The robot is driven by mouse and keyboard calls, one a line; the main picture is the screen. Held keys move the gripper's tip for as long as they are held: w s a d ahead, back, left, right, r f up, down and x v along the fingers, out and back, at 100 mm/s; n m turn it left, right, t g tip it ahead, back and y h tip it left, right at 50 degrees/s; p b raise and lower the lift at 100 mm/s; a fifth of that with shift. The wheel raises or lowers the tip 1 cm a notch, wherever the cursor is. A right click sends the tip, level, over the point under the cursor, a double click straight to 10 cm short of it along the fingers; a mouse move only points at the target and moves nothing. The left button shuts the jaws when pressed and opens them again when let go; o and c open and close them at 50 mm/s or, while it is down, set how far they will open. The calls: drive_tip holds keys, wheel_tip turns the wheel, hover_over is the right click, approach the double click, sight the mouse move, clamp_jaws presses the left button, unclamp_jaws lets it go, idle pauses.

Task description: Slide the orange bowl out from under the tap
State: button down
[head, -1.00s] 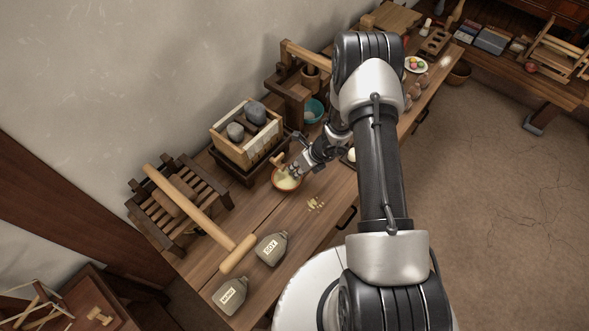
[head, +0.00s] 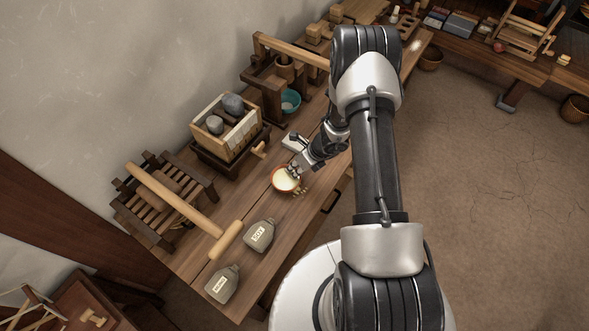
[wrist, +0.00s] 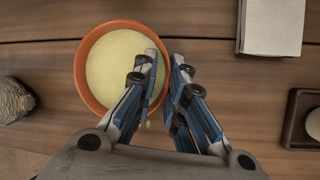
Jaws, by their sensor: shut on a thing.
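The orange bowl (head: 279,189) stands on the bench, filled with a pale cream-coloured content. In the wrist view the bowl (wrist: 80,72) is upright. My gripper (head: 294,172) is at the bowl's right side; in the wrist view my gripper (wrist: 166,60) has one finger inside the bowl and the other outside, shut on the rim. The wooden tap (head: 259,150) sticks out from the box press (head: 228,130), up and left of the bowl. The bowl is clear of the tap, with bare bench between them.
A white block (head: 294,141) lies behind my gripper. The bench's front edge is near the bowl.

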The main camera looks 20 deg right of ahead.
drive_tip(key=c, duration=1.6)
unclamp_jaws()
drive_tip(key=shift+o, duration=0.2)
drive_tip(key=v, duration=1.2)
